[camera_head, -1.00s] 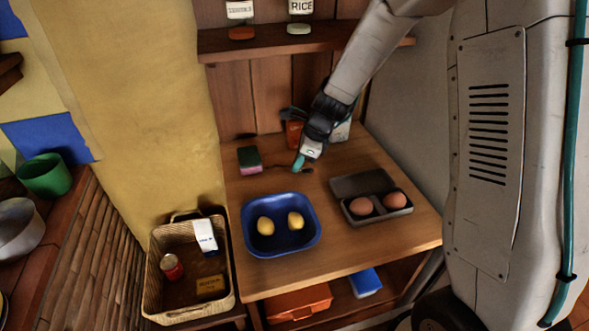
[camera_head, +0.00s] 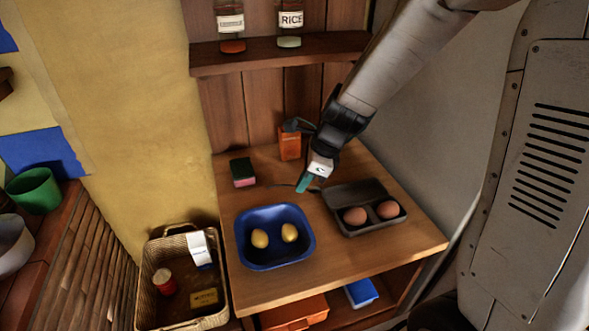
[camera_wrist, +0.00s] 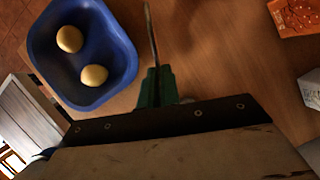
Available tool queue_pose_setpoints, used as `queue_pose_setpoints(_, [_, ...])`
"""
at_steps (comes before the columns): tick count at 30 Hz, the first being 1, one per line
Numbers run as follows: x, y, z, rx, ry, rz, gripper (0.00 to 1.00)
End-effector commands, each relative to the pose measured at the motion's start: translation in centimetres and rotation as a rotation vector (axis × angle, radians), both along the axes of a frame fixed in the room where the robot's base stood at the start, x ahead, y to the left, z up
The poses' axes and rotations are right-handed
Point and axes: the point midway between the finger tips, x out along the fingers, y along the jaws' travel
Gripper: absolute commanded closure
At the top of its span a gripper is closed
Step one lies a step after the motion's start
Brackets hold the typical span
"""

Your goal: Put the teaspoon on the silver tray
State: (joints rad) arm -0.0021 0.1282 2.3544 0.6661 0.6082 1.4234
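The teaspoon (camera_wrist: 152,37) shows in the wrist view as a thin dark shape reaching up from between my green fingertips. In the head view it is a faint thin line (camera_head: 283,186) left of my gripper (camera_head: 307,182). My gripper also shows in the wrist view (camera_wrist: 158,87), its fingers close together and shut on the spoon's near end. It is low over the wooden table, behind the blue dish. Whether the spoon touches the table is unclear. I see no silver tray in these frames.
A blue dish (camera_head: 244,254) holds two yellow items. An open dark egg box (camera_head: 375,228) holds two eggs. A sponge (camera_head: 243,172) and an orange box (camera_head: 290,142) stand behind. A shelf (camera_head: 260,55) with jars hangs above; a basket (camera_head: 144,310) stands left.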

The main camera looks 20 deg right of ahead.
Motion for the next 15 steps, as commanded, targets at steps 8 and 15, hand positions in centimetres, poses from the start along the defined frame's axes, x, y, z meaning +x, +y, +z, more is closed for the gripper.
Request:
queue_pose_setpoints(8, [-5.4, -0.4, 0.6, 0.0, -0.002, -0.001, 1.0])
queue_pose_setpoints(15, [-7.3, -0.5, 0.7, 0.0, 0.0, 0.0, 1.0])
